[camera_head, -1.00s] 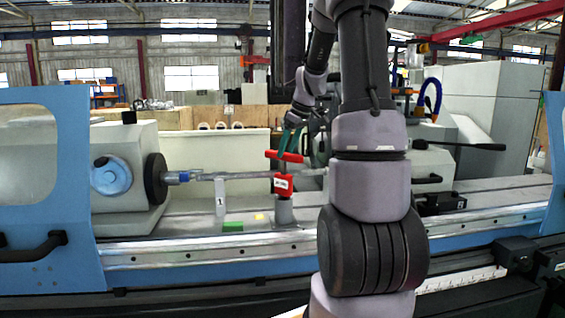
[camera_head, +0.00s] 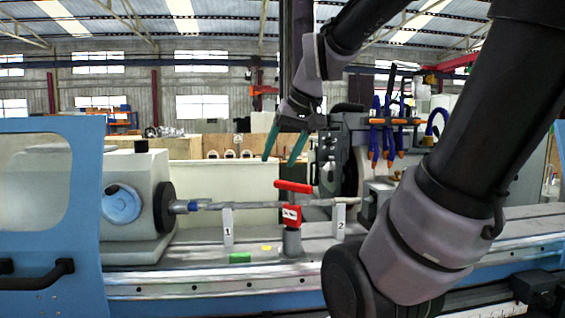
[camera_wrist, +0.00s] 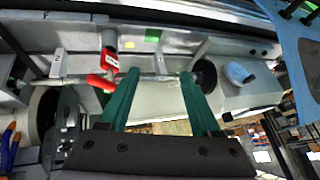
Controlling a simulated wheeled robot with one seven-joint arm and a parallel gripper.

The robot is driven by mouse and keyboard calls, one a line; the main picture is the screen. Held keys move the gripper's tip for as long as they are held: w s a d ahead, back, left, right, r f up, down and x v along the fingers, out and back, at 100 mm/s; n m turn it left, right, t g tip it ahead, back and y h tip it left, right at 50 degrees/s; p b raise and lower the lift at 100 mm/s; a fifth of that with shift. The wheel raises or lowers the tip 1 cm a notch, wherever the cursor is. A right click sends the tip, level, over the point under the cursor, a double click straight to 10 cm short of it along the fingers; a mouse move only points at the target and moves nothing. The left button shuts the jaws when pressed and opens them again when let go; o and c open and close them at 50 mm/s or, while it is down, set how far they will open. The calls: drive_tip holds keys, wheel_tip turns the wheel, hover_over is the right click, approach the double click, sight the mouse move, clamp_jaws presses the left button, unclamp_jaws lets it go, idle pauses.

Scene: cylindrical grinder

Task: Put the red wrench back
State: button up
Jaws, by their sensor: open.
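The red wrench (camera_head: 293,187) shows as a red bar above a red, white-labelled part (camera_head: 291,216) at the workpiece shaft (camera_head: 250,205). Both red parts stand over a grey post on the machine bed. In the wrist view the red bar (camera_wrist: 101,83) lies just beyond my left fingertip, and the labelled part (camera_wrist: 110,61) is farther out. My gripper (camera_head: 279,160) has two green fingers, spread and empty, above and slightly left of the red bar. They also show in the wrist view (camera_wrist: 160,75), with nothing between them. Whether the bar and labelled part are one piece is unclear.
Supports marked 1 (camera_head: 228,227) and 2 (camera_head: 339,222) stand on either side of the red parts. A dark grinding wheel (camera_head: 347,155) and blue-orange hand tools (camera_head: 388,138) are at the right. A green block (camera_head: 240,258) lies on the bed.

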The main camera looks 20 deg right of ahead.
drive_tip(key=s, duration=0.1)
drive_tip(key=s+a+m, duration=0.1)
drive_tip(key=s, duration=0.1)
drive_tip(key=s+f+m, duration=0.1)
drive_tip(key=s, duration=0.1)
drive_tip(key=shift+a+t, duration=0.4)
